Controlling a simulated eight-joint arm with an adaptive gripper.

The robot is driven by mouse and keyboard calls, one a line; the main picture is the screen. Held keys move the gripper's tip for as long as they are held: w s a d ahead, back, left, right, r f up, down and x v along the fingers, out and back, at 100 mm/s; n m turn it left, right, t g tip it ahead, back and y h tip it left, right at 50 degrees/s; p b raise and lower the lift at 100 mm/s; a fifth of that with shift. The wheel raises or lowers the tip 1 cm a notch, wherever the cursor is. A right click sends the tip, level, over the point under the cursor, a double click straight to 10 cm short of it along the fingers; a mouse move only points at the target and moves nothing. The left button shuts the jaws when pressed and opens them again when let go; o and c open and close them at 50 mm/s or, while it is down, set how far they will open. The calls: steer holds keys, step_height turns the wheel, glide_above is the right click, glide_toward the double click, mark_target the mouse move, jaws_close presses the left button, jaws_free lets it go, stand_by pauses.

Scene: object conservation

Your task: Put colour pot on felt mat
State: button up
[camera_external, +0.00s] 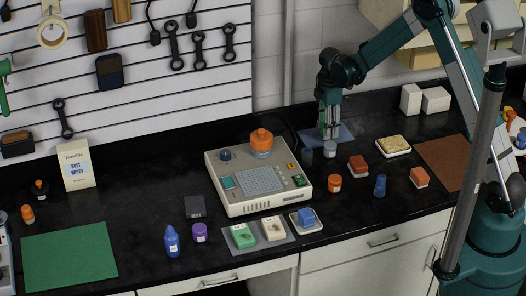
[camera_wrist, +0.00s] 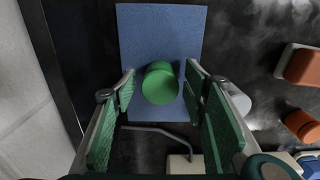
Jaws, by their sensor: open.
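A green round pot (camera_wrist: 160,83) shows in the wrist view between my two fingers. It appears inside the outline of the blue mat (camera_wrist: 162,30), near the mat's lower edge. The blue mat (camera_external: 346,132) also shows in the external view, on the black counter near the wall. My gripper (camera_external: 329,135) points down with its tips at this mat. In the wrist view my gripper (camera_wrist: 160,80) is open, its green pads on either side of the pot with gaps. The fingers mostly hide the pot in the external view.
A grey pot (camera_external: 330,149) stands close to my gripper. An orange pot (camera_external: 334,183), a reddish block (camera_external: 358,166) and a blue piece (camera_external: 380,186) stand nearer the front. A beige device (camera_external: 258,181) is left of the mat. A green mat (camera_external: 70,257) lies far left, a brown mat (camera_external: 446,163) right.

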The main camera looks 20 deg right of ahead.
step_height(320, 180, up, 12)
stand_by(0.7)
